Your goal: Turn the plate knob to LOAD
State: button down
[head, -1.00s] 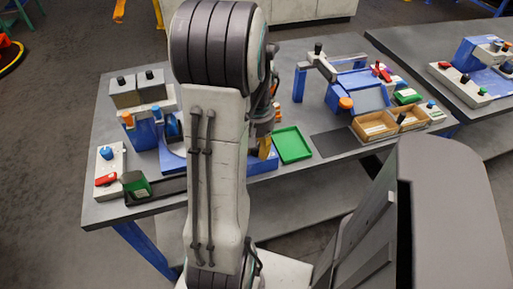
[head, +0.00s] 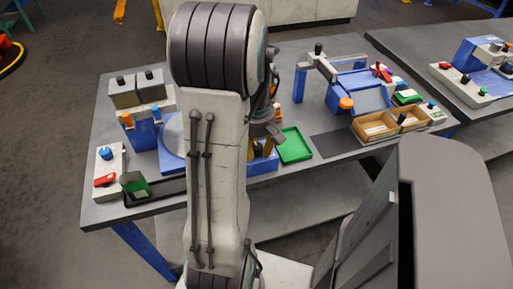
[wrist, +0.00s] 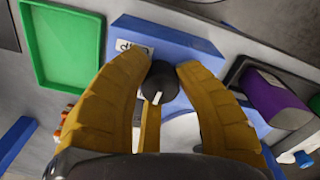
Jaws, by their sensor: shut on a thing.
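In the wrist view, a black round knob (wrist: 160,82) with a white pointer line sits on the blue base (wrist: 190,45). The two yellow fingers of my gripper (wrist: 162,72) are on either side of the knob and shut on it. A white label (wrist: 127,46) lies beside the knob; its lettering is partly covered and I cannot read it. In the head view, my gripper (head: 264,148) is over the blue base (head: 262,165), partly hidden by my arm. A pale blue round plate (head: 173,138) shows left of my arm.
A green tray (head: 294,146) lies right of my gripper. A purple block (wrist: 274,97) sits in a dark holder in the wrist view. A white panel with a blue knob (head: 105,153) and a red handle (head: 105,180) stands at the left. Wooden bins (head: 375,127) stand right.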

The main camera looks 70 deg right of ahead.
jog(key=shift+f+n, duration=0.1)
jog(key=shift+n, duration=0.2)
jog(key=shift+a, duration=0.1)
jog(key=c, duration=0.9)
grip_release()
jog(key=shift+o, duration=0.2)
jog(key=shift+r, duration=0.2)
notch_tip(320, 180, up, 12)
jog(key=shift+f, duration=0.15)
